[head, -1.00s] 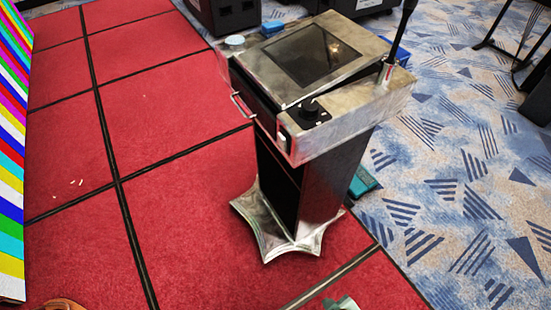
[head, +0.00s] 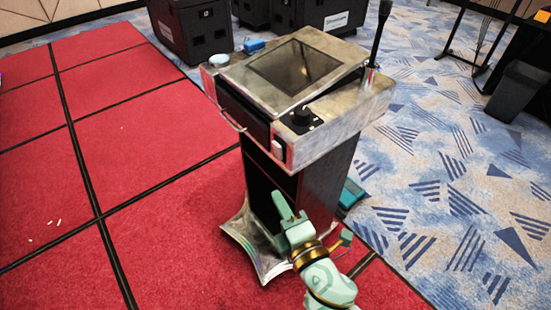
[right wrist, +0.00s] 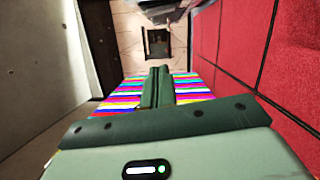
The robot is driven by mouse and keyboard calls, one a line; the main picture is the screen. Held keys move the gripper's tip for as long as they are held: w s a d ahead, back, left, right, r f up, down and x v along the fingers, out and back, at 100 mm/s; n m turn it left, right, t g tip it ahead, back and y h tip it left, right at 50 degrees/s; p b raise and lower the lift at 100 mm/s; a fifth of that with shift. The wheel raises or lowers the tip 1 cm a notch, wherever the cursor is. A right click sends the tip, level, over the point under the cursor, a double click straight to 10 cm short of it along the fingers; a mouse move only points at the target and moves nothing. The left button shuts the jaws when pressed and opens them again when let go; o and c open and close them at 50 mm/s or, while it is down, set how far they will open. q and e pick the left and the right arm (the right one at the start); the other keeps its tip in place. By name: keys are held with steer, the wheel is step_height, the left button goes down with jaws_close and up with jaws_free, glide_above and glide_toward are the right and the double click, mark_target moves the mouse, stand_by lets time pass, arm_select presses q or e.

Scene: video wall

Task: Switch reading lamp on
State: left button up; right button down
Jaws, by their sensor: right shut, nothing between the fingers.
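The lectern (head: 330,175) stands upright on a flared metal foot. A black stalk (head: 378,35), which looks like the reading lamp, rises from its top's back right corner; its upper end is cut off. I cannot tell whether the lamp is lit. My green right gripper (head: 281,198) is shut and empty, in front of the lectern's column and below the switch. Its closed fingers show in the right wrist view (right wrist: 157,86). My left gripper is not in view.
A screen (head: 294,66), a pale blue round object (head: 219,60) and a blue block (head: 254,46) are on the lectern top. Black cases (head: 190,35) stand behind. Red carpet (head: 130,150) lies open at left. The right wrist view shows a colour-striped wall (right wrist: 120,100).

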mark_target(278, 150)
steer(key=w, duration=1.1)
steer(key=shift+w+a+r, duration=0.3)
steer(key=shift+r, duration=0.15)
